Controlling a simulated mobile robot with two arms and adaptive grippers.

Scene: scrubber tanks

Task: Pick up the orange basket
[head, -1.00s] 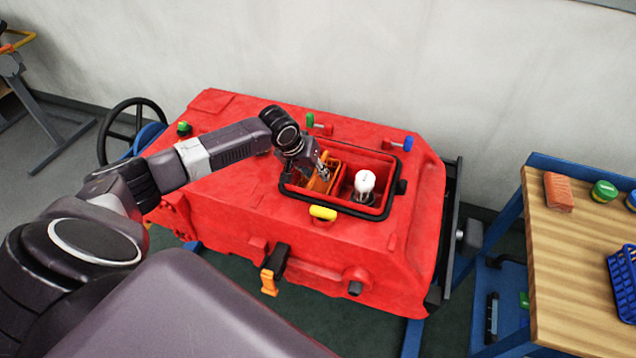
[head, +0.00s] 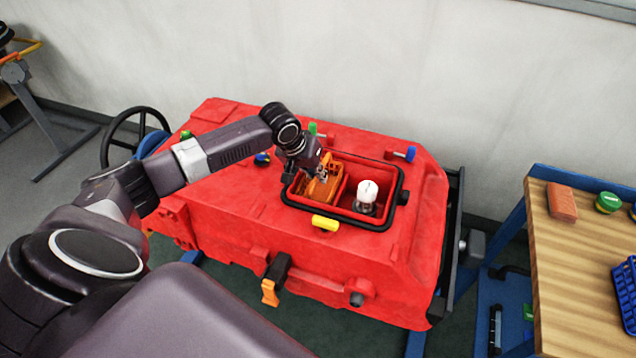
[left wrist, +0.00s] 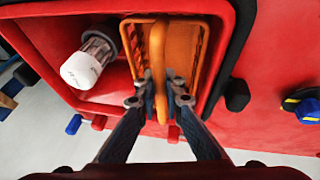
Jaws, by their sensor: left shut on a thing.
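The orange basket (head: 318,187) sits in the left compartment of the opening in the red tank (head: 240,190). In the left wrist view the basket (left wrist: 195,55) shows slatted sides and a handle (left wrist: 158,60) running across its middle. My left gripper (head: 324,176) reaches in from above. In the left wrist view my left gripper's fingers (left wrist: 160,98) are on either side of the handle, shut on it. Whether the basket is clear of the compartment floor cannot be told. My right gripper is not in view.
A white-capped float (head: 367,192) stands in the right compartment, beside the basket. A black rim (head: 350,219) surrounds the opening. A yellow latch (head: 325,223) and coloured knobs (head: 405,153) sit around it. A wooden-topped bench (head: 570,270) holding a blue basket (head: 626,295) is at right.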

